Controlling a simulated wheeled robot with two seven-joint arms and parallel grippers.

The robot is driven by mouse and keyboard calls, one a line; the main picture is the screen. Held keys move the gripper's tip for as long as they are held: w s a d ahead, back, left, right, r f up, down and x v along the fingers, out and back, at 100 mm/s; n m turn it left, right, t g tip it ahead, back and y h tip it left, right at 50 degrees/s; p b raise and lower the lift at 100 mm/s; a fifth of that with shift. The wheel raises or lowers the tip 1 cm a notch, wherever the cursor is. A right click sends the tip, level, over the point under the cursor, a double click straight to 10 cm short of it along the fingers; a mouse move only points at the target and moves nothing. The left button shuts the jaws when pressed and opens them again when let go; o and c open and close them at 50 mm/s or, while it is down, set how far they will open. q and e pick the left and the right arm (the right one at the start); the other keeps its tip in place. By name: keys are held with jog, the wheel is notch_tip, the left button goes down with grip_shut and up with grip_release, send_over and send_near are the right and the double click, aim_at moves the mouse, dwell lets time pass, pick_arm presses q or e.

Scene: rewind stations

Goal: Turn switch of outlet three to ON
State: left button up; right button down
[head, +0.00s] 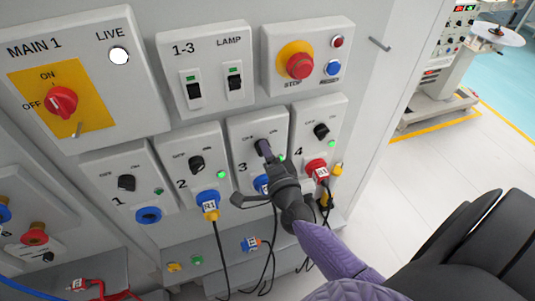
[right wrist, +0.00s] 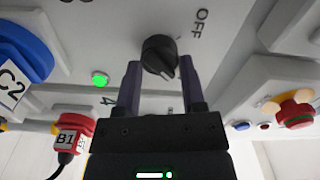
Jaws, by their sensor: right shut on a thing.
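Outlet three (head: 242,128) is a light grey panel marked 3 in the head view, between outlets two and four. Its black rotary switch is mostly hidden there by my right gripper (head: 264,148). In the right wrist view the switch (right wrist: 160,57) sits between the two fingers of my right gripper (right wrist: 158,80), which is shut on it. The OFF label (right wrist: 199,23) shows to the upper right of the knob. A green lamp (right wrist: 100,79) is lit to its left. The knob's exact angle is hard to tell. My left gripper is not in view.
Outlet two (head: 172,150) and outlet four (head: 318,108) flank the panel closely. A red stop button (head: 300,66) is above. Open floor (head: 420,180) lies to the right.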

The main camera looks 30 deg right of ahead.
jog(key=shift+f, duration=0.1)
dwell(0.3)
jog(key=shift+c, duration=0.9)
grip_release()
jog(key=v, duration=1)
jog(key=shift+a, duration=0.1)
